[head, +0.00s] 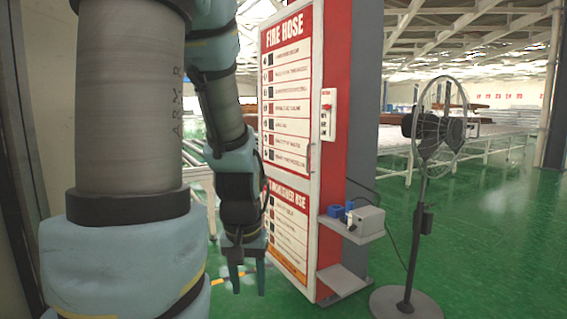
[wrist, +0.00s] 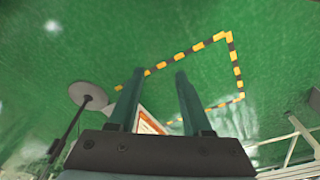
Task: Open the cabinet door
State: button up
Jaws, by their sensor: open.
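The cabinet (head: 337,95) is a tall red box in the middle of the head view. Its white door (head: 288,95) carries a red FIRE HOSE sign and a second sign lower down; I cannot tell whether it is fully shut. Part of the door with its orange-red sign also shows in the wrist view (wrist: 150,122), between the fingers. My gripper (head: 248,282) points down in front of the lower door, fingers apart and empty. It also shows in the wrist view (wrist: 160,75). My arm covers part of the door's left edge. I see no clear contact with the door.
A pedestal fan (head: 437,135) stands right of the cabinet, its round base on the green floor. A small shelf (head: 350,230) with a grey box (head: 366,223) juts from the cabinet's right side. Yellow-black floor tape (wrist: 236,65) marks open floor.

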aim_at(289, 41)
jog(key=i+l+u, duration=0.1)
jog(key=i+u, duration=0.3)
jog(key=i+l+u, duration=0.35)
jog(key=i, duration=0.2)
jog(key=i+j, duration=0.05)
jog(key=j, duration=0.05)
